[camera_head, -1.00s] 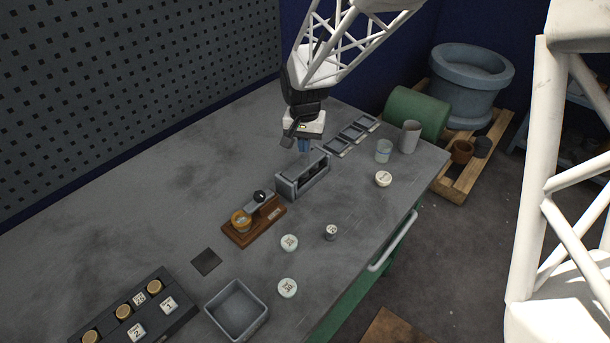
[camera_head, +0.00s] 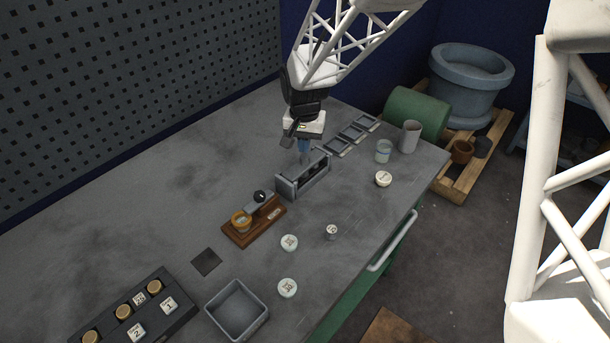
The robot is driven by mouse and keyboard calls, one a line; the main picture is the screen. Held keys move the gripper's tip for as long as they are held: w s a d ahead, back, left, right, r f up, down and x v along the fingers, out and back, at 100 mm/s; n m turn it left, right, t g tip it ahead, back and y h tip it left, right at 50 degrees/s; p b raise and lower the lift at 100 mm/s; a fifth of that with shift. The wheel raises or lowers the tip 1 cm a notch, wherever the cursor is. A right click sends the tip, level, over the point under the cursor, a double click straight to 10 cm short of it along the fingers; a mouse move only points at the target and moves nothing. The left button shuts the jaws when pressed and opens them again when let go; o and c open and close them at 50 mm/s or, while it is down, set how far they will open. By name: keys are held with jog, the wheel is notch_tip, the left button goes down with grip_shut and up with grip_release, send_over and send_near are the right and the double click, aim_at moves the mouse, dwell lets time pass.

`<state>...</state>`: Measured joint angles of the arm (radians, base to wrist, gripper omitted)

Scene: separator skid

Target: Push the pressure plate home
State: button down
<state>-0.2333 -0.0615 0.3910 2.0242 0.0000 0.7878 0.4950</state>
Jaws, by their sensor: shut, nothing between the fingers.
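A grey open-topped rectangular holder (camera_head: 312,184) stands near the middle of the bench, with a dark slot inside. It may contain the pressure plate, but I cannot make the plate out clearly at this size. My gripper (camera_head: 304,160) is shut and empty, pointing down at the back left side of the holder. Its blue fingertips are close to the holder's far wall; I cannot tell whether they touch it.
A wooden base (camera_head: 243,235) with a brass ring and a black knob stands left of the holder. The back left bench is clear.

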jog(key=shift+f, duration=1.45)
dwell(0.3)
jog(key=shift+r, duration=0.1)
dwell(0.3)
jog(key=shift+r, duration=3.4)
jog(key=shift+r, duration=0.1)
jog(key=shift+s+d+r, duration=0.2)
jog(key=s+d+r+n+t, duration=0.1)
jog(key=s+d+r, duration=0.2)
jog(key=s, duration=0.7)
jog(key=s+d+r+n, duration=0.1)
jog(key=s+d+r, duration=0.3)
jog(key=s, duration=0.5)
jog(key=s+d+r+t, duration=0.1)
jog(key=s+d+r, duration=0.3)
jog(key=s+d, duration=0.3)
jog(key=shift+s+n+t, duration=0.3)
jog(key=shift+s+n, duration=0.1)
jog(key=shift+s, duration=1.4)
